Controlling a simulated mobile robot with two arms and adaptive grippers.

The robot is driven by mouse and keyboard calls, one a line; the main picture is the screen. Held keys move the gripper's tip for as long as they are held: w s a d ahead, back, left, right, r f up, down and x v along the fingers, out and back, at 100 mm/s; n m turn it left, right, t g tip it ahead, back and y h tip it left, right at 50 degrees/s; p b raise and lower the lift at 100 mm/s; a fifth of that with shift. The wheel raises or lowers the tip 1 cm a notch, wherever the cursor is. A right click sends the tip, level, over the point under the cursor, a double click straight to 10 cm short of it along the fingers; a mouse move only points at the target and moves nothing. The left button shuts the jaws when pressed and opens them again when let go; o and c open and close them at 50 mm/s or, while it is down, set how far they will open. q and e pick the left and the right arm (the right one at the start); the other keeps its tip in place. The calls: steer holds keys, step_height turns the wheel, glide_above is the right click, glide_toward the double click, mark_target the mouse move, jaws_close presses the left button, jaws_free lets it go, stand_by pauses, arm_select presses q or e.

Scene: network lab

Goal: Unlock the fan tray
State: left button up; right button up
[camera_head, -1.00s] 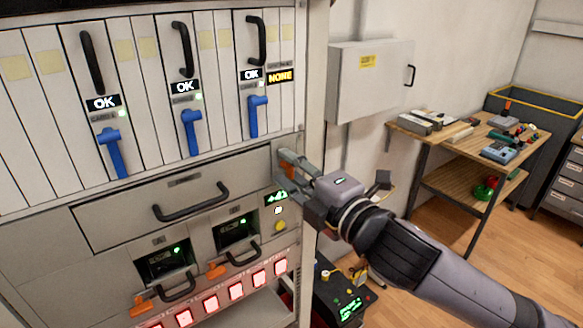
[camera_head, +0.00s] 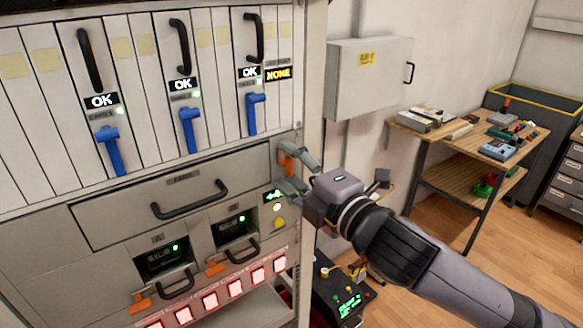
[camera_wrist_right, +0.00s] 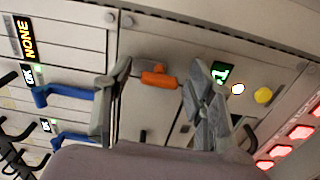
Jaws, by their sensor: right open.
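The fan tray (camera_head: 140,208) is the wide grey drawer with a black bar handle (camera_head: 190,203), below the card slots. It sits flush in the rack. An orange latch (camera_head: 286,162) is at its right end; the latch also shows in the right wrist view (camera_wrist_right: 158,79). My right gripper (camera_head: 292,168) is open at the latch. In the right wrist view its two fingers (camera_wrist_right: 157,66) stand apart on either side of the latch, with gaps visible. A small green display (camera_head: 273,196) glows below the latch. My left gripper is not in view.
Blue levers (camera_head: 190,130) and black handles line the cards above. Two small units with green displays (camera_head: 236,226) and orange tabs sit below, over lit red squares (camera_head: 210,301). A wall box (camera_head: 370,78) and a workbench (camera_head: 440,140) stand to the right.

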steer(key=shift+s+d, duration=0.2)
steer(key=shift+s, duration=0.05)
steer(key=v, duration=0.7)
steer(key=shift+w, duration=0.1)
